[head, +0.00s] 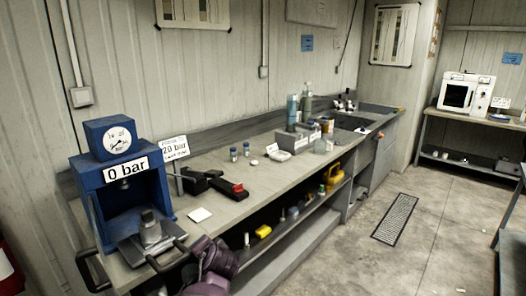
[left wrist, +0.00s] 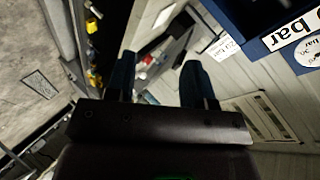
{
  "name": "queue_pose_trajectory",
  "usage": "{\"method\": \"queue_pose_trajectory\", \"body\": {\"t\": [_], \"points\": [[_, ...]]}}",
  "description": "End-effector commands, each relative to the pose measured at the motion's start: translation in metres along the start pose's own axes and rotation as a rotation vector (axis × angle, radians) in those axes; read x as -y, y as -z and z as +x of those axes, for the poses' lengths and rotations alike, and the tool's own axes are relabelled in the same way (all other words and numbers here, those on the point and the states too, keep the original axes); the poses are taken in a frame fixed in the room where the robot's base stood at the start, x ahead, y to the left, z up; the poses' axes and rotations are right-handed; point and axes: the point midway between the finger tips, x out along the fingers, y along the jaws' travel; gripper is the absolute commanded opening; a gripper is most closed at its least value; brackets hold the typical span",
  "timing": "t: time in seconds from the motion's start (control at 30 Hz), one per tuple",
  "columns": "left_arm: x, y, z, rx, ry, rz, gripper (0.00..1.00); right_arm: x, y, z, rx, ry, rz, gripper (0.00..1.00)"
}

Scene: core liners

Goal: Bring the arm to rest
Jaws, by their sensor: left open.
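My left gripper (left wrist: 157,72) shows in the left wrist view with its two dark blue fingers spread apart and nothing between them. Past the fingers, that view shows the bench, the wall and part of the blue press (left wrist: 245,20), all at a tilt. In the head view a purple part of my arm (head: 212,262) is at the bottom, in front of the bench edge; I cannot make out gripper fingers there. My right gripper is in neither view.
The blue press (head: 100,170) with its "0 bar" sign stands on the near end of the bench (head: 240,208). A black and red tool (head: 210,182) and a white square (head: 200,215) lie beside it. Bottles and a grey box (head: 290,138) stand farther along. The floor (head: 350,255) at right is mostly clear.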

Motion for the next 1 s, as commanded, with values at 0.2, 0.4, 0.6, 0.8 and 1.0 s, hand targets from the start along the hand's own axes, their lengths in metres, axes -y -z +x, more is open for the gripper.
{"method": "queue_pose_trajectory", "body": {"t": [0.2,0.4,0.6,0.8,1.0], "points": [[0.011,0.015,-0.013,-0.269,-0.047,-0.260,0.48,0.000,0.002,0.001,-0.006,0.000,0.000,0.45],[0.001,-0.020,-0.024,-0.438,-0.120,-0.474,0.48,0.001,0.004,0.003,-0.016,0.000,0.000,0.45],[-0.022,-0.086,-0.041,-0.533,-0.201,-0.657,0.48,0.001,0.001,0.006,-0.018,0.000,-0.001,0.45],[-0.051,-0.162,-0.063,-0.542,-0.273,-0.771,0.48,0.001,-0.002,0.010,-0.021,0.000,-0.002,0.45],[-0.089,-0.247,-0.087,-0.450,-0.331,-0.794,0.48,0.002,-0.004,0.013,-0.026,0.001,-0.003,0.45]]}}
